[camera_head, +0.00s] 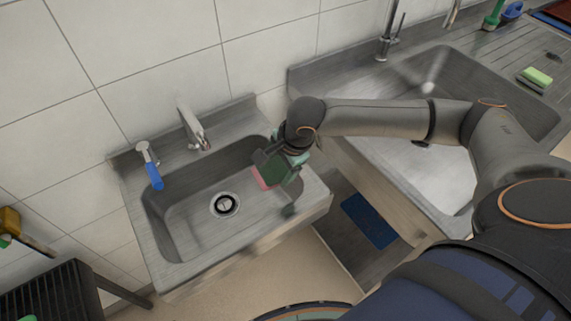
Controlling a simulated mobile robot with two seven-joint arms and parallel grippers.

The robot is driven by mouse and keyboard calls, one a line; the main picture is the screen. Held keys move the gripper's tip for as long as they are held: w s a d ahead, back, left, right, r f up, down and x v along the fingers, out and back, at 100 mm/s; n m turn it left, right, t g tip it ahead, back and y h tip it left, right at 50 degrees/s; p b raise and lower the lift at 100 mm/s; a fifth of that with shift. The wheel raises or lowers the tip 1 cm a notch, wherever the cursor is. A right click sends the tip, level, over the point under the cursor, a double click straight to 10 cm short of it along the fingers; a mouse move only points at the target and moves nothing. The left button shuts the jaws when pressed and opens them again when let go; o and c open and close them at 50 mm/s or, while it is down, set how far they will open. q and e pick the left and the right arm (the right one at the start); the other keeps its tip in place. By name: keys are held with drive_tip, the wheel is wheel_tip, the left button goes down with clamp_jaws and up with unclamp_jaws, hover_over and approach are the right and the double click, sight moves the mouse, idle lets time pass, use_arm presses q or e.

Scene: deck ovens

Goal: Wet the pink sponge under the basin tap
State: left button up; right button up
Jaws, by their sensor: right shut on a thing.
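The pink sponge (261,182) shows as a small pink edge at my right gripper (268,174). The gripper is shut on it and hides most of it. It is over the right part of the small basin (180,235), to the right of the drain (224,205). The basin tap (194,127) stands at the basin's back edge, up and left of the sponge. The sponge is apart from the tap's spout. I cannot tell whether water runs. My left gripper is not in view.
A blue mat (368,221) lies low between the basins. A dark rack (50,292) stands lower left.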

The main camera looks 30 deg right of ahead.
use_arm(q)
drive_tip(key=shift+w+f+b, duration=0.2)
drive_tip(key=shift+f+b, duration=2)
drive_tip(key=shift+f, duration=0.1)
use_arm(e)
drive_tip(key=w+a+f, duration=0.2)
drive_tip(key=w+a, duration=0.4)
drive_tip(key=a, duration=0.3)
drive_tip(key=shift+w+a+f, duration=0.15)
drive_tip(key=shift+w+a, duration=0.1)
drive_tip(key=shift+w, duration=0.15)
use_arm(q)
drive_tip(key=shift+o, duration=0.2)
